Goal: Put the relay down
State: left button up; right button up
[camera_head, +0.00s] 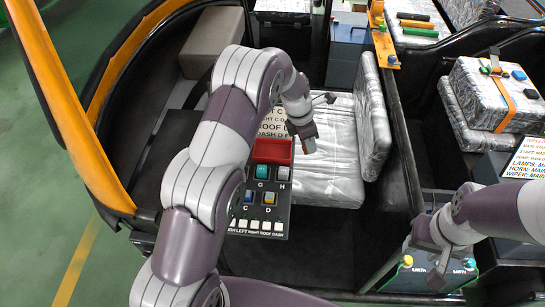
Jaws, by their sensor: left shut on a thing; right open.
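My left gripper (307,138) is shut on a small relay (309,147), grey with a reddish part, and holds it just right of the red tray (272,151). The fingers hide part of the relay. Whether it touches the seat behind it, I cannot tell. The black panel (238,228) below the tray carries a teal block (262,171) at G, a grey block (284,173) at H, a blue block (248,196) at C and a yellow block (270,197) at D. My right gripper (420,246) is open and empty at the right, above the EARTH terminals.
A plastic-wrapped seat (330,165) lies right of the panel. A blue-topped terminal (469,264) is near my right gripper. A wrapped box with an orange strap (490,95) stands at the right.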

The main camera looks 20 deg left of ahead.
pick_arm(q)
jog(key=shift+w+r+n+t, duration=0.35)
jog(key=shift+w+n, duration=0.1)
jog(key=shift+n, duration=0.55)
jog(key=shift+w+a+r+n, duration=0.1)
jog(key=shift+w+a+n, duration=0.1)
jog(key=shift+n, duration=0.5)
jog(key=shift+a+n+y, duration=0.1)
jog(key=shift+n+y, duration=0.2)
jog(key=shift+n, duration=0.2)
jog(key=p, duration=0.4)
send_over(275, 152)
jog(key=s, duration=0.1)
jog(key=shift+n+t, duration=0.25)
jog(key=shift+n, duration=0.05)
jog(key=f, duration=0.7)
jog(key=shift+a, duration=0.4)
notch_tip(275, 152, down, 4)
jog(key=shift+r+p, duration=0.15)
jog(key=shift+p, duration=0.45)
jog(key=shift+f, duration=0.25)
jog(key=shift+f+b, duration=0.15)
jog(key=shift+b, duration=0.15)
jog(key=o, duration=0.8)
jog(key=shift+c, duration=0.2)
